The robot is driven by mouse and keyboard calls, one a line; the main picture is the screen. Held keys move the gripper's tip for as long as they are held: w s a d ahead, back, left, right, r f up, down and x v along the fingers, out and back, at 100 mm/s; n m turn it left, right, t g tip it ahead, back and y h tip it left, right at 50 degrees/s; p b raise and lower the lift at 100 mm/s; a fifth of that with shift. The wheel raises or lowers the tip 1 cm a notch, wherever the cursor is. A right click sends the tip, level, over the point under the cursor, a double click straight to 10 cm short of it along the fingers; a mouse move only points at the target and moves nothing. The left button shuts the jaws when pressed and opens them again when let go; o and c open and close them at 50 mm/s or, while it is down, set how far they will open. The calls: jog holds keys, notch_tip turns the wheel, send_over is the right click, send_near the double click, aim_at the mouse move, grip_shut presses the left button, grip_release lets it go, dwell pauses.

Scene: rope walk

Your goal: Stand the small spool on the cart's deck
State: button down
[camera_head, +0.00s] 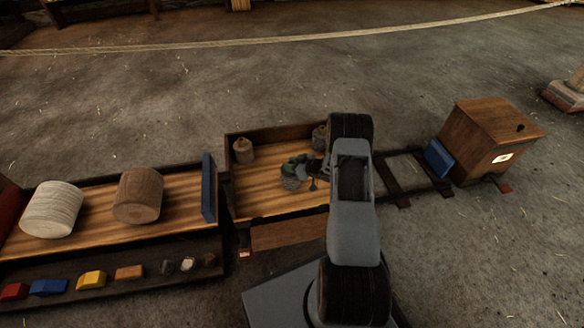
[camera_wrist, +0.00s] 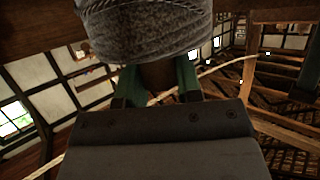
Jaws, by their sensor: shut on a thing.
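The cart (camera_head: 250,185) has a flat wooden deck with low dark edges and stands in the middle of the head view. My gripper (camera_head: 303,168), with green fingers, is over the right half of the deck. It is shut on the small grey wound spool (camera_head: 290,184), which is partly hidden by the fingers in the head view. In the wrist view the spool (camera_wrist: 145,30) fills the top, held between the fingers of my gripper (camera_wrist: 158,82). I cannot tell whether the spool touches the deck.
Two small weights (camera_head: 243,150) (camera_head: 319,137) stand along the deck's back edge. At left, a long tray (camera_head: 95,222) holds a white spool (camera_head: 52,210) and a brown spool (camera_head: 138,195). A blue plate (camera_head: 208,188) stands at its end. A wooden box (camera_head: 485,140) stands right, beyond rails (camera_head: 415,172).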

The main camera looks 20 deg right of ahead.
jog(key=shift+f, duration=0.3)
jog(key=shift+f, duration=0.15)
jog(key=c, duration=0.8)
grip_release()
jog(key=shift+s+d+r, duration=0.15)
jog(key=shift+r, duration=0.2)
jog(key=p+v, duration=0.4)
jog(key=v, duration=0.7)
notch_tip(320, 180, up, 20)
jog(key=w+a+m+g+h, duration=0.2)
jog(key=w+m+h, duration=0.1)
jog(key=h, duration=0.6)
jog(key=s+a+r+m+g, duration=0.1)
jog(key=s+a+r+g, duration=0.1)
jog(key=s+a, duration=0.3)
jog(key=s+a+r+m+g+y, duration=0.1)
jog(key=s+a, duration=0.4)
jog(key=s, duration=0.5)
jog(key=s+a+r+m+g, duration=0.1)
jog(key=s+a+r+g, duration=0.2)
jog(key=s+a+r, duration=0.2)
jog(key=shift+s+a+r+m+g+y, duration=0.1)
jog(key=shift+s+a+m+g+y, duration=0.05)
jog(key=shift+s, duration=0.5)
jog(key=shift+s+a+r+m+g+y, duration=0.1)
jog(key=shift+s+a+m+g+y, duration=0.05)
jog(key=shift+s, duration=0.45)
